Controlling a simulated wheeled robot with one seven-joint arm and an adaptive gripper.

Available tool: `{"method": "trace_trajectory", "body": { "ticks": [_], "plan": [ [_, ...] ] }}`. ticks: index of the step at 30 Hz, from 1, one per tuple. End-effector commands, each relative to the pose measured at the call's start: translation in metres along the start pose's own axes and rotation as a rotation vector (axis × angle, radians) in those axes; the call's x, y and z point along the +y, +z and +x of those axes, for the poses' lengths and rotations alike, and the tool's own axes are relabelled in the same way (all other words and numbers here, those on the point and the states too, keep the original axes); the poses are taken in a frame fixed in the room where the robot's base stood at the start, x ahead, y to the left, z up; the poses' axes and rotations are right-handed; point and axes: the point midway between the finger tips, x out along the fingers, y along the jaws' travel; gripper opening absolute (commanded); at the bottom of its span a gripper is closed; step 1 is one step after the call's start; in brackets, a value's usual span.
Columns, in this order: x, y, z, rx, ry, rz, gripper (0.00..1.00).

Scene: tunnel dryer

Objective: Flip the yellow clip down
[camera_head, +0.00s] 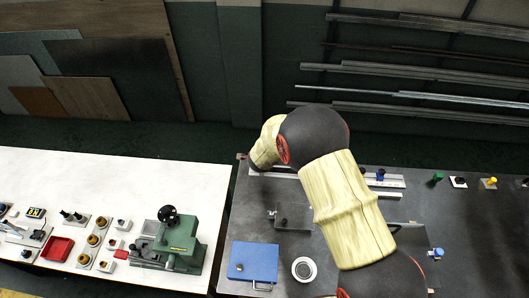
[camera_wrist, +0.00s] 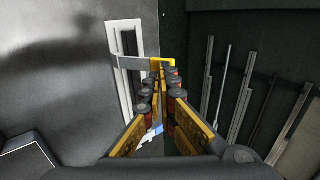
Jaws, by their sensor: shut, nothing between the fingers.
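The yellow clip (camera_wrist: 160,62) shows in the wrist view as a thin bent yellow piece at the end of a flat grey bar (camera_wrist: 132,63). It lies just past my fingertips, near the top middle. My gripper (camera_wrist: 161,78) is shut and empty, its dark rollers and yellow-sided fingers pointing at the clip. I cannot tell whether the fingertips touch it. In the head view my arm hides the gripper, and I cannot make out the clip there.
A white slotted plate (camera_wrist: 124,72) stands beside the clip. On the dark table (camera_head: 450,225) are a blue box (camera_head: 253,262), a white ring (camera_head: 304,269), a small grey plate (camera_head: 293,217) and several coloured knobs. A green machine (camera_head: 181,238) stands on the white table (camera_head: 110,178).

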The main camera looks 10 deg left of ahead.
Motion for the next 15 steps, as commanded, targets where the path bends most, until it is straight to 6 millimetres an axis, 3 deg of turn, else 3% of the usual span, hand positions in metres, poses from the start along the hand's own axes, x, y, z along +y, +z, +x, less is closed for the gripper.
{"method": "trace_trajectory", "body": {
  "ticks": [15],
  "plan": [
    [-0.0078,-0.0005,0.0062,0.001,0.111,-0.001,0.0]
  ]
}}
